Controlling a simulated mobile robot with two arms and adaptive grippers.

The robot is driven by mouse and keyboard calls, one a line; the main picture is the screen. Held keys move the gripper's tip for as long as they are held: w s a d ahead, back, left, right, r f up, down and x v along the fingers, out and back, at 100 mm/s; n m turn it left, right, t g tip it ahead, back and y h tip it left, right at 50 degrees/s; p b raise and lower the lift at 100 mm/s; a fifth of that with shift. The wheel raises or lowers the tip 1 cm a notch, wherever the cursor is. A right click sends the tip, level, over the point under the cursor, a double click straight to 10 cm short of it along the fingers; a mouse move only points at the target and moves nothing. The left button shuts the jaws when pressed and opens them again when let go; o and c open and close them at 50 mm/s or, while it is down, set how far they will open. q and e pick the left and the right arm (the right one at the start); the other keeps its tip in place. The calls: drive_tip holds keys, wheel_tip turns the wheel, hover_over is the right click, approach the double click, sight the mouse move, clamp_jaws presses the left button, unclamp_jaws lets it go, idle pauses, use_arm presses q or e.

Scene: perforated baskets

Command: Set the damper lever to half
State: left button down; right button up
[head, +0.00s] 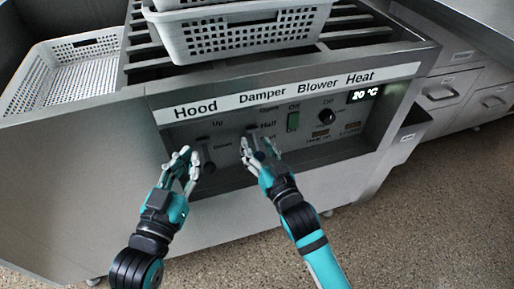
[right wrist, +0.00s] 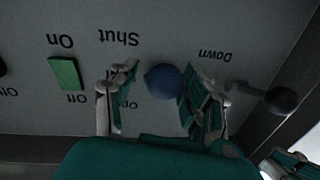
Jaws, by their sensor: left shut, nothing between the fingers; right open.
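The damper lever's round blue knob (right wrist: 163,82) shows in the right wrist view, which sees the panel upside down. It stands between the two fingers of my open right gripper (right wrist: 155,95), with a gap on the left finger's side. The knob appears between the "Shut" and "Open" labels; the "Half" label is hidden behind a finger there. In the head view my right gripper (head: 260,150) is in front of the Damper column and largely hides the lever. My left gripper (head: 183,160) is shut and empty, just left of the hood lever.
The hood lever's black knob (right wrist: 281,102) is close beside my right gripper's finger. A green blower switch (head: 293,121) and a heat dial (head: 327,116) are to the right on the panel.

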drive_tip(key=shift+w+a, duration=0.1)
drive_tip(key=shift+w, duration=0.15)
clamp_jaws()
idle(0.4)
